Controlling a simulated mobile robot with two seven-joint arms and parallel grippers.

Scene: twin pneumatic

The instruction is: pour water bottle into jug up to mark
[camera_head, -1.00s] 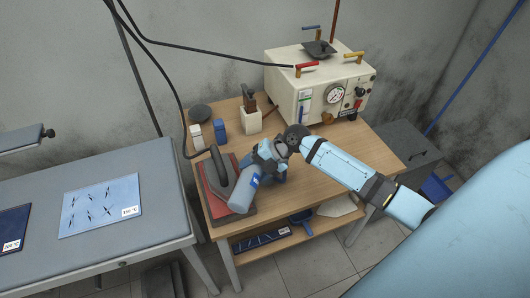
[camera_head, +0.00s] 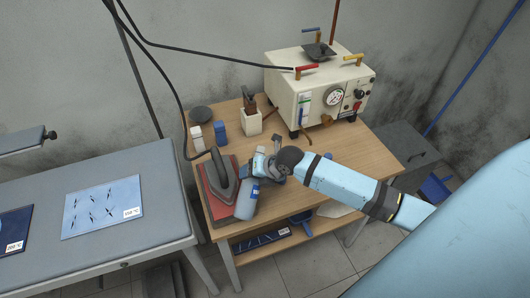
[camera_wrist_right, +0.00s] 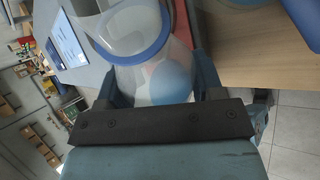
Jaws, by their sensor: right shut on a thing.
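A pale grey-blue translucent container, which looks like the water bottle (camera_head: 246,204), is in my right gripper (camera_head: 260,173) in the head view. It is over the front left of the wooden table, beside the iron. In the right wrist view, a clear container with a blue rim (camera_wrist_right: 160,58) lies between the two fingers of my right gripper (camera_wrist_right: 155,85). The fingers are shut on it. I cannot make out a separate jug, its mark or the water level; the wrist and arm hide part of the table. My left gripper is not in view.
An iron (camera_head: 222,181) stands on a red mat (camera_head: 207,203) close to the held container. A cream gauge box (camera_head: 312,88) stands at the back right.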

